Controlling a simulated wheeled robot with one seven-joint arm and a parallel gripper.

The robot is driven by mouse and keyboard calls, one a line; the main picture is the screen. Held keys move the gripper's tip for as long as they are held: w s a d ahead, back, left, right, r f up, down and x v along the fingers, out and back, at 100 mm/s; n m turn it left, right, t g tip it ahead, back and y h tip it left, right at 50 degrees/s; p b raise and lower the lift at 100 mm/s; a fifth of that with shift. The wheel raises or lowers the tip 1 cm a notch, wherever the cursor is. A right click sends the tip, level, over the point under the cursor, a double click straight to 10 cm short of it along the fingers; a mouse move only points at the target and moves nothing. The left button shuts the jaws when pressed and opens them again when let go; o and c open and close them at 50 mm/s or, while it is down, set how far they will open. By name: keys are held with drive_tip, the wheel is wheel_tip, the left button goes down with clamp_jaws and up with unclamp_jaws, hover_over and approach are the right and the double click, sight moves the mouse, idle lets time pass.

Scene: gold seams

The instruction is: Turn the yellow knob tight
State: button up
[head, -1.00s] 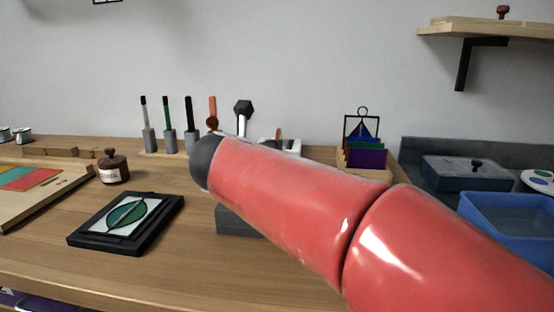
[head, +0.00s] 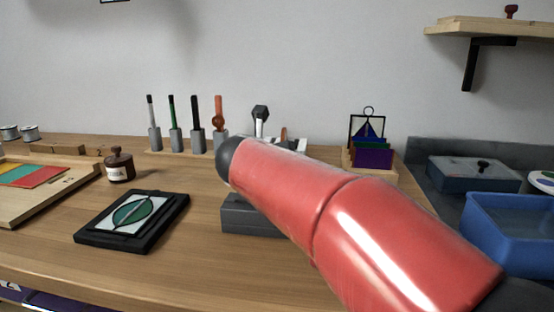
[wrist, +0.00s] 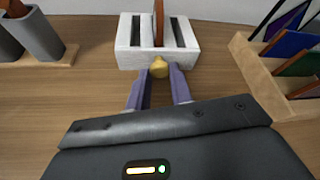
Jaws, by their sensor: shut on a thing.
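In the wrist view the yellow knob (wrist: 159,68) sits at the near side of a white slotted block (wrist: 128,55). My gripper (wrist: 160,78) has its two purple fingers on either side of the knob and is shut on it. An orange-brown upright piece (wrist: 159,22) stands in the block's middle slot. In the head view my red arm hides the gripper and the knob. The white block (head: 299,145) and the tip of the orange-brown piece (head: 283,134) show just behind the arm.
A grey box (head: 240,216) lies under my arm. A rack of colored panes (head: 372,157) stands right of the white block, and tools in grey holders (head: 196,142) stand left. A framed leaf panel (head: 132,220) and brown jar (head: 119,166) are at left. A blue bin (head: 510,230) is right.

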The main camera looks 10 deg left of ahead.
clamp_jaws()
drive_tip(key=m+y, duration=0.2)
drive_tip(key=m, duration=0.1)
drive_tip(key=shift+d+b, duration=0.25)
drive_tip(key=shift+b, duration=0.05)
drive_tip(key=m+y+b, duration=0.1)
drive_tip(key=m+y, duration=0.1)
drive_tip(key=shift+d+f+m+b, duration=0.1)
drive_tip(key=shift+m+b, duration=0.3)
drive_tip(key=shift+y, duration=0.3)
drive_tip(key=o, duration=0.9)
unclamp_jaws()
